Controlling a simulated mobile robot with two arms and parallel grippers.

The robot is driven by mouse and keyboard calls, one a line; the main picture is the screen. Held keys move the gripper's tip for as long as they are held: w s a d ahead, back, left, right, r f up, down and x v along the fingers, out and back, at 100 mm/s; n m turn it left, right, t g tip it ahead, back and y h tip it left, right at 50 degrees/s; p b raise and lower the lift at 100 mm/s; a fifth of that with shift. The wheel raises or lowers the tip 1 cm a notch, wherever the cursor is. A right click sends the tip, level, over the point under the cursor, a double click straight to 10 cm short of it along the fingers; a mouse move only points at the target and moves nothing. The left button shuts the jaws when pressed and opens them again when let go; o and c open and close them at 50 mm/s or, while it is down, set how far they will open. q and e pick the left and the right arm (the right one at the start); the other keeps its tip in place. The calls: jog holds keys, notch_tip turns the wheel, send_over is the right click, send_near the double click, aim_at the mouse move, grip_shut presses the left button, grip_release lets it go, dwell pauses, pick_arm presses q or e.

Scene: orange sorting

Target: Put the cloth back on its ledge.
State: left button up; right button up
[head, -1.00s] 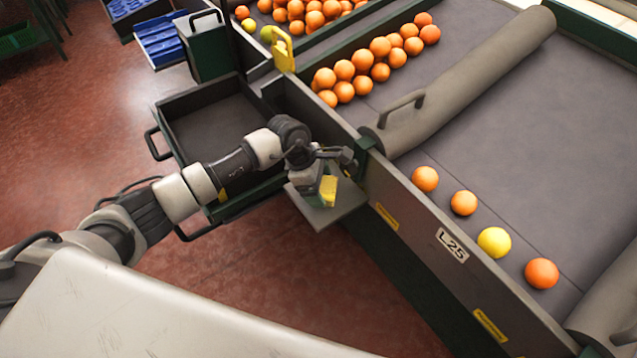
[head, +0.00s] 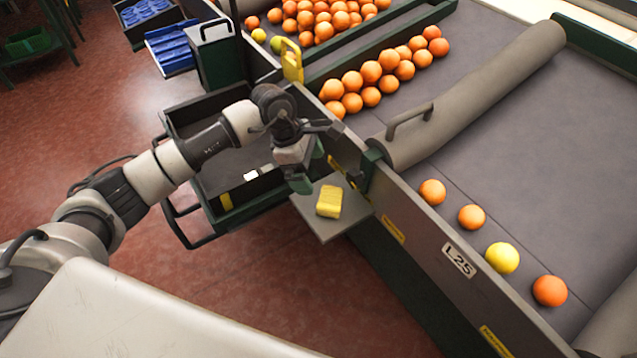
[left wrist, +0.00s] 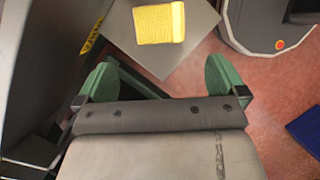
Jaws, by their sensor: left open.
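The yellow cloth (head: 329,202) lies folded on the small grey ledge (head: 326,231) at the side of the conveyor. It also shows in the left wrist view (left wrist: 160,23), resting on the ledge (left wrist: 160,61). My left gripper (head: 309,171) is open and empty, apart from the cloth and up and left of it in the head view. Its two green fingers stand wide apart in the left wrist view (left wrist: 160,80), with nothing between them. My right gripper is in neither view.
The conveyor's side wall (head: 420,240) runs right beside the ledge. An open grey drawer (head: 215,170) with a small white item inside is under my left arm. A grey roller (head: 480,95) crosses the belt. Several oranges and a yellow fruit (head: 502,257) lie on the belt.

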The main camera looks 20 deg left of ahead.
pick_arm(q)
jog(key=v, duration=0.2)
jog(key=shift+a+r, duration=0.1)
jog(key=shift+r, duration=0.2)
